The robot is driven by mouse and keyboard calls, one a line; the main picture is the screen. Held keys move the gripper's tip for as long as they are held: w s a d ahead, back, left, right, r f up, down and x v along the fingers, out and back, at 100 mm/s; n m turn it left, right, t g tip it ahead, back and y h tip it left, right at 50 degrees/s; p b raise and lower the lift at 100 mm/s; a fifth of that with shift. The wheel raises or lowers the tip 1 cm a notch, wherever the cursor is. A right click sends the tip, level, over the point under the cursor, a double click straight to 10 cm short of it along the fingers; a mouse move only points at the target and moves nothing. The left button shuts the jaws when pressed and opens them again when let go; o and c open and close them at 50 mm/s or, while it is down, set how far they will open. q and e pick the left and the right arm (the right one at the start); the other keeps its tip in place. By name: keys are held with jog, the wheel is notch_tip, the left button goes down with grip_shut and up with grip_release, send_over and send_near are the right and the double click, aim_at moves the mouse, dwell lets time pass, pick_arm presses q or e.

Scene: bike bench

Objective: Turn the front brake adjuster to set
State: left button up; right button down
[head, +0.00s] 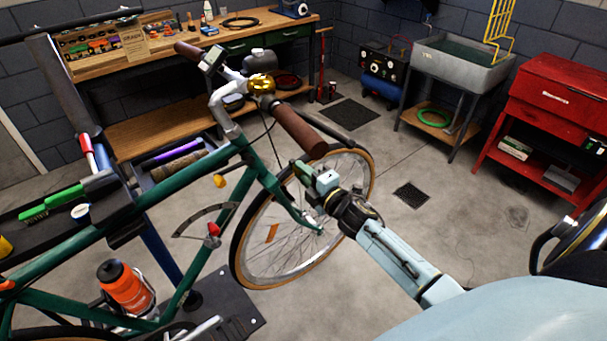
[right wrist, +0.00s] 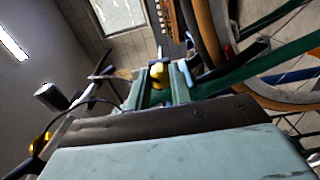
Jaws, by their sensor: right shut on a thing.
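The green bicycle (head: 255,165) stands clamped, with its front wheel (head: 305,215) toward the middle of the head view. My right gripper (head: 306,176) reaches in from the lower right to the top of that wheel, below the brown handlebar grip (head: 300,132). In the right wrist view, a small yellow knob (right wrist: 158,74), apparently the front brake adjuster, sits between the fingertips of my right gripper (right wrist: 160,88), which is shut on it. In the head view the knob is hidden by the fingers. I cannot read its setting. My left gripper is not in view.
A wooden workbench (head: 285,25) with tools stands at the back. A grey sink (head: 460,62) and a red tool cabinet (head: 555,95) stand at the right. A tool tray (head: 60,232) is at the left. The floor right of the wheel is mostly clear.

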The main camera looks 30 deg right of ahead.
dwell(0.4)
jog(key=c, duration=1.3)
grip_release()
jog(key=shift+o, duration=0.2)
jog(key=s+d, duration=0.1)
jog(key=s, duration=1.2)
jog(key=shift+s+b, duration=0.2)
jog(key=shift+b, duration=0.1)
